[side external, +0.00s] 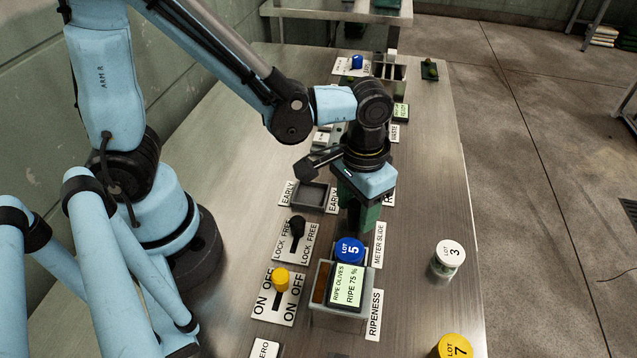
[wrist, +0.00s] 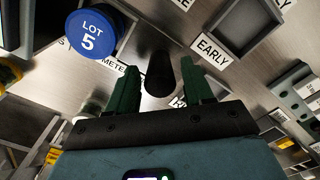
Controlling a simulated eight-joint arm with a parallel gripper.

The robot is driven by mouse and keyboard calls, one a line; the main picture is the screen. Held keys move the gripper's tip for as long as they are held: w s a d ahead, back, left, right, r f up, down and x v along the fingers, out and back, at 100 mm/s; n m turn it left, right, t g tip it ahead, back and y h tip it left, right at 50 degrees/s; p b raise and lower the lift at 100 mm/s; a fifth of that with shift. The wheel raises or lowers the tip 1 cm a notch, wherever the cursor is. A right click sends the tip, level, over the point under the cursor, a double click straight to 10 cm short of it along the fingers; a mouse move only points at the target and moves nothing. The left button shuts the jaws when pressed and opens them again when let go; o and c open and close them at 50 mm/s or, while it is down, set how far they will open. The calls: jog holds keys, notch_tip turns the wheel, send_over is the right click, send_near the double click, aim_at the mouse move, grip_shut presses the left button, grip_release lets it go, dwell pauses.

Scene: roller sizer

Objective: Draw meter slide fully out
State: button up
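The METER SLIDE label (side external: 378,245) lies on the bench just right of my gripper (side external: 360,218), which points down with its green fingers. In the wrist view, my gripper (wrist: 158,80) is open, its two fingers spread apart. A black cylindrical knob (wrist: 160,73) stands in the gap between them, apparently not touched by either finger. Part of a METER label shows beside the left finger, so the knob appears to belong to the meter slide. The side view hides the knob and slide behind my gripper.
A black LOCK/FREE lever (side external: 297,228) and yellow ON/OFF knob (side external: 281,280) stand left. The blue LOT 5 jar (side external: 349,250) is close in front, behind the RIPE 75 % display (side external: 346,287). An EARLY tray (side external: 312,195) lies beyond. White LOT 3 jar (side external: 448,258) stands right.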

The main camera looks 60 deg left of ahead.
grip_shut()
jog(key=shift+w+a, duration=1.3)
jog(key=shift+o, duration=1.1)
grip_release()
jog(key=shift+s+d+r, duration=0.1)
notch_tip(320, 180, up, 12)
jog(key=s+a+f+t, duration=0.1)
jog(key=a+t, duration=0.6)
jog(key=a, duration=0.2)
jog(key=shift+s+a+f, duration=0.15)
jog(key=shift+s+a, duration=0.15)
jog(key=shift+s, duration=0.05)
